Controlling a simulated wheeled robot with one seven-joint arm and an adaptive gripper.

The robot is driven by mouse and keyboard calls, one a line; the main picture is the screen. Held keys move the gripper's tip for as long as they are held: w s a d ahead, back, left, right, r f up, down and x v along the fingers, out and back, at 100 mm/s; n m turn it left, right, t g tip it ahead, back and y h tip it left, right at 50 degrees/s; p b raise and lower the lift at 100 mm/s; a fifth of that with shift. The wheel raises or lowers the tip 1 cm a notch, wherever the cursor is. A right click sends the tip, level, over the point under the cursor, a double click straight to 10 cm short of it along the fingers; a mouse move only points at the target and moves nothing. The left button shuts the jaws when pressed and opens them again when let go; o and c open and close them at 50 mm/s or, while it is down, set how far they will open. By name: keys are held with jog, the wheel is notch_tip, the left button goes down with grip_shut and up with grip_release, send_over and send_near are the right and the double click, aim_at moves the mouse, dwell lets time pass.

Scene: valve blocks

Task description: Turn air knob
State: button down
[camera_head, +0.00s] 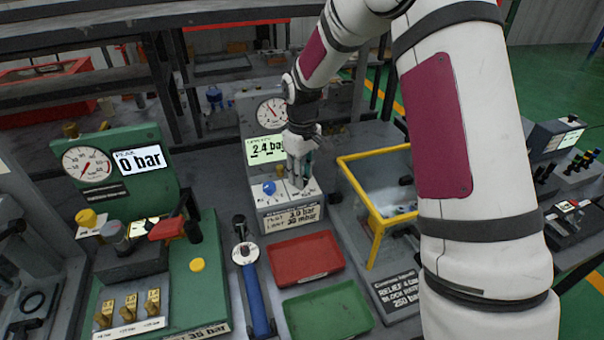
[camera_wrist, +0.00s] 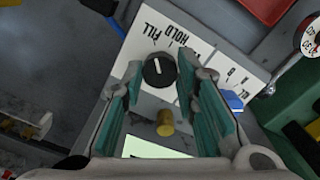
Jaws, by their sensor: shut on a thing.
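The grey test block (camera_head: 290,218) stands mid-bench, with a display (camera_head: 268,150) reading 2.4 bar and a round gauge (camera_head: 271,111) above it. In the wrist view a round black knob (camera_wrist: 158,71) with a white pointer line sits on the white panel beside the words FILL and HOLD. The line runs nearly up and down in that view. My gripper (camera_head: 301,178) reaches down onto the block; in the wrist view its teal fingers (camera_wrist: 160,75) are shut on the black knob's two sides. A blue knob (camera_head: 269,188) and a brass-coloured knob (camera_wrist: 165,123) are on the same block.
A green block (camera_head: 205,270) with a 0 bar display stands left. A blue-handled tool (camera_head: 254,290), a red tray (camera_head: 304,258) and a green tray (camera_head: 328,312) lie in front. A yellow frame (camera_head: 377,238) stands close on the right.

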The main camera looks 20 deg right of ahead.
jog(key=shift+n, duration=0.3)
dwell(0.4)
jog(key=c, duration=1.2)
grip_release()
jog(key=shift+c, duration=0.2)
notch_tip(320, 180, up, 12)
jog(key=shift+r, duration=0.1)
